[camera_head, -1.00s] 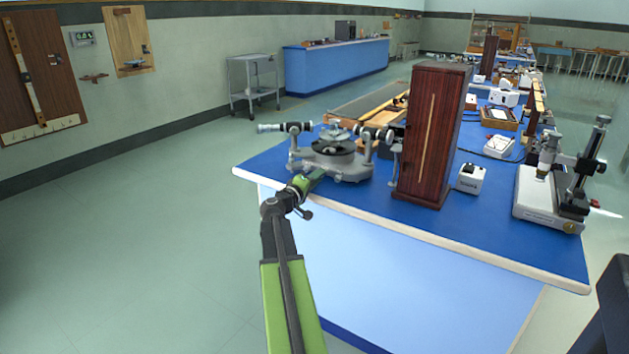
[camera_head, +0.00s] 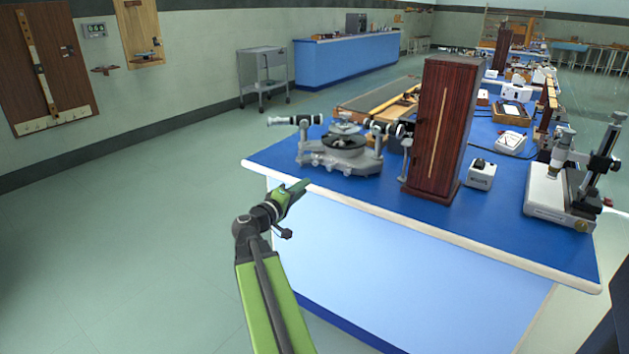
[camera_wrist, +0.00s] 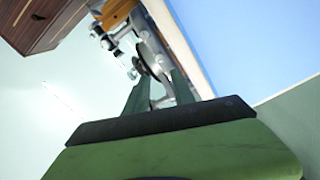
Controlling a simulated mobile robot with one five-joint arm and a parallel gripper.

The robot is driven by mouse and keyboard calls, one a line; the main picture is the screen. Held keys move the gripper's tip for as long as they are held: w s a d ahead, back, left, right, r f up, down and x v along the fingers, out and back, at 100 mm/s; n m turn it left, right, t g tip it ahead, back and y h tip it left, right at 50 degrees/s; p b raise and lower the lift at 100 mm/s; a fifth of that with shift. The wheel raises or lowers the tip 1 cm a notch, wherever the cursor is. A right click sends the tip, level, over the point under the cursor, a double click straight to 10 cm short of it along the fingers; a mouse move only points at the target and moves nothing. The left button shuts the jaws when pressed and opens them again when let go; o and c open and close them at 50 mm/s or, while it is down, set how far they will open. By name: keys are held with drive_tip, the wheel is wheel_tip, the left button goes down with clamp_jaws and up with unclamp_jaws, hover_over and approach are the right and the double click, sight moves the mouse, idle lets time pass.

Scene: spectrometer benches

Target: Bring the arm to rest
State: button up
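My gripper (camera_head: 294,190), green and at the end of my green and black arm, is in front of the near left edge of the blue-topped bench (camera_head: 400,222). In the wrist view the two fingers of my gripper (camera_wrist: 160,82) stand apart with nothing held between them. The grey spectrometer (camera_head: 340,150) with its dark round table stands on the bench beyond my gripper, apart from it. It also shows behind the fingers in the wrist view (camera_wrist: 148,52).
A tall dark wooden case (camera_head: 443,130), a small white box (camera_head: 481,175) and a microscope on a white base (camera_head: 560,195) stand on the bench. A grey trolley (camera_head: 263,72) stands by the wall. The floor to the left is clear.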

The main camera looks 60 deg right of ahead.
drive_tip(key=a, duration=0.3)
idle(0.5)
